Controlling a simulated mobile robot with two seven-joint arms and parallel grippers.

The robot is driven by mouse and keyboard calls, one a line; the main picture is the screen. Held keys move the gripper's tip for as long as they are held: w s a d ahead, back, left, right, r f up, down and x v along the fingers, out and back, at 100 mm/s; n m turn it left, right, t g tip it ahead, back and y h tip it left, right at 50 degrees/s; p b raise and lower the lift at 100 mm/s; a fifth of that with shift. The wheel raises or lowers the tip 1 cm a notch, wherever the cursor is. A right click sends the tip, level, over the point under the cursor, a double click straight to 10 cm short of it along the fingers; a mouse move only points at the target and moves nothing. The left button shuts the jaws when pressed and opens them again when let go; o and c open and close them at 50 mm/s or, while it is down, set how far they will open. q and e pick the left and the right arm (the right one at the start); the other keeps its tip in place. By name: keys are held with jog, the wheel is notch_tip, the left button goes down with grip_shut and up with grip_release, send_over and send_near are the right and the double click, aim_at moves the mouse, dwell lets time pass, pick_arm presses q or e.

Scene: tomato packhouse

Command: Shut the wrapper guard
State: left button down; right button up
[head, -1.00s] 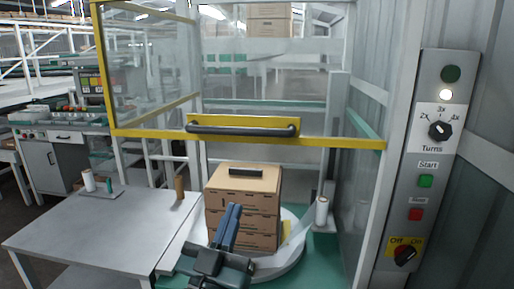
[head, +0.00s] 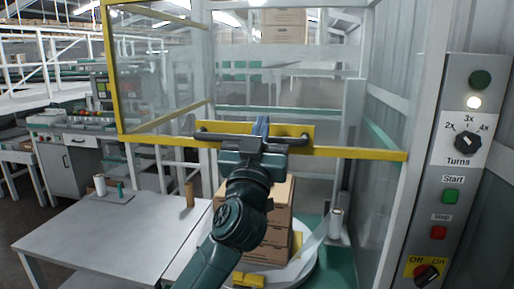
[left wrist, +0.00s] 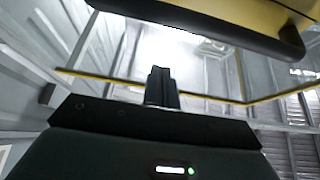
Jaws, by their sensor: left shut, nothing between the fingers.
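The wrapper guard (head: 365,153) is a clear panel in a yellow frame. It is raised, with its lower yellow bar above the stacked cartons (head: 279,213). A dark horizontal handle (head: 218,138) sits on a yellow plate on that bar. My left gripper (head: 260,122) is shut and empty, pointing up at the middle of the handle and hiding part of it. In the left wrist view the handle (left wrist: 235,35) crosses close above the shut fingers (left wrist: 160,85). I cannot tell whether they touch. My right gripper is out of view.
The cartons stand on a pale turntable (head: 305,268) beside a film roll (head: 336,222). A control post (head: 465,205) with a dial and buttons stands at the right. A grey table (head: 105,232) is at the left.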

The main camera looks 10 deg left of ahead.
pick_arm(q)
jog(key=w+f+b, duration=0.1)
jog(key=w+f, duration=0.1)
jog(key=f, duration=0.1)
jog(key=shift+w+b, duration=0.3)
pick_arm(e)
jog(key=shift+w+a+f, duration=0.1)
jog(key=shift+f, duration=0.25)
